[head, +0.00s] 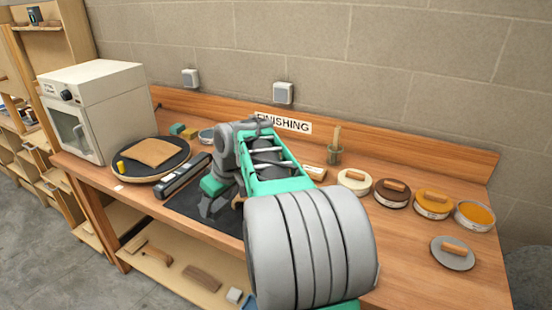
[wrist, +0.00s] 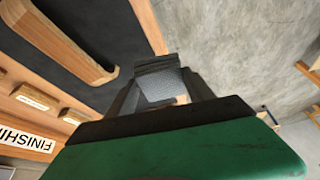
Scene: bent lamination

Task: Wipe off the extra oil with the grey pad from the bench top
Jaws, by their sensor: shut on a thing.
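My gripper (head: 208,208) is over the dark mat (head: 180,205) near the front edge of the bench top (head: 400,250). In the wrist view its fingers (wrist: 165,75) are shut on a grey speckled pad (wrist: 160,88). The pad cannot be made out in the head view. A bent wooden piece (wrist: 60,35) lies on the dark mat beside the gripper in the wrist view. It is mostly hidden behind my arm in the head view. I cannot make out any oil on the piece.
A round dark board with a brown cloth (head: 150,153) and a white oven (head: 95,105) stand at left. Tins (head: 392,192), an open tin of orange stuff (head: 475,214) and a grey lid (head: 453,253) stand at right. A brush jar (head: 335,153) is at the back.

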